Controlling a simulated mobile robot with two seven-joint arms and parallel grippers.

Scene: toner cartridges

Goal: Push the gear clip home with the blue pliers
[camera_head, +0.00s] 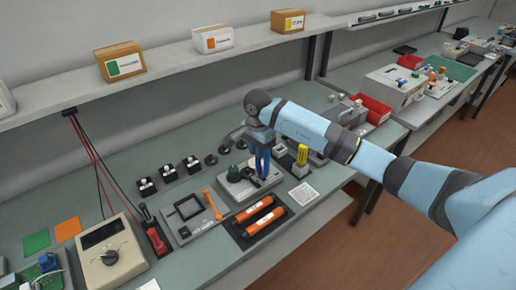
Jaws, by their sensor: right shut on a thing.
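My right gripper (262,138) hangs over the bench's middle, reached by the arm from the right. It is shut on the blue pliers (262,163), which point down. The pliers' lower end is at or just above a light grey fixture (240,203) carrying a dark green part (236,173) and dark round parts beside it. I cannot tell whether the pliers touch anything there. The gear clip is too small to make out. My left gripper is not in view.
Two orange toner cartridges (264,221) lie on a dark mat in front. A grey tray (195,225) with an orange tool stands left. A yellow-topped item (302,154) stands close on the right. A meter (109,252) sits at front left. A shelf (170,70) with boxes runs behind.

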